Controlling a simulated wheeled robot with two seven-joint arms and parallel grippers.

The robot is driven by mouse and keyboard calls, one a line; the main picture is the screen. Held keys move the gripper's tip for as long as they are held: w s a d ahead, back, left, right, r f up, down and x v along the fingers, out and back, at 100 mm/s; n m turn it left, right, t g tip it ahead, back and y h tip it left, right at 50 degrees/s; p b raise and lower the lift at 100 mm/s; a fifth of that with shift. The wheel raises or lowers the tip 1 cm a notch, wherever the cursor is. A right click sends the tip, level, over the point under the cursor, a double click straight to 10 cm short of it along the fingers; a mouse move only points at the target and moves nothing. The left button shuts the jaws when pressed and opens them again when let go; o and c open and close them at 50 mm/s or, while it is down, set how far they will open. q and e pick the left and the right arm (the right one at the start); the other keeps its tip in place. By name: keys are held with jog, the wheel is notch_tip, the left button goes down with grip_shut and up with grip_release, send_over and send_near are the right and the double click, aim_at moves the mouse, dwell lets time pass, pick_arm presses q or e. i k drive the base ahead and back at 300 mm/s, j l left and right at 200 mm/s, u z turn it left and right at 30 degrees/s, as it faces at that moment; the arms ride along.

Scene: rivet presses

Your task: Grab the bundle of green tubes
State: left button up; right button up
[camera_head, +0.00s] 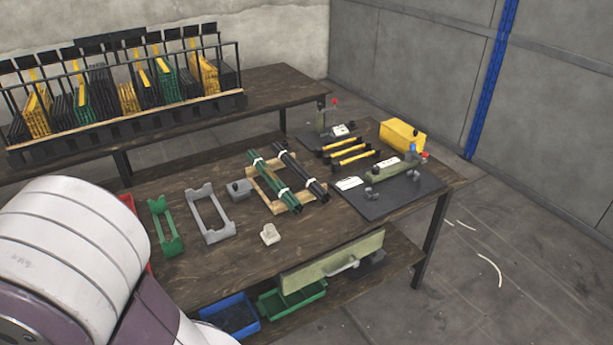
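The bundle of green tubes (274,182) lies on a wooden cradle (257,189) near the middle of the workbench (232,258). White bands wrap it near both ends. A bundle of black tubes (302,173) lies beside it on the right, on the same cradle, and is banded in white too. One of my arms fills the lower left of the head view, away from the bundle. Neither gripper shows in the view.
A green holder (165,228), a grey holder (209,215) and a small pale block (270,234) stand left of and in front of the cradle. A dark mat with a press (397,190) and a yellow box (402,137) are right. A loaded rack (130,128) stands behind.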

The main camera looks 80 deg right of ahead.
aim_at(272, 178)
jog(key=z, duration=2.8)
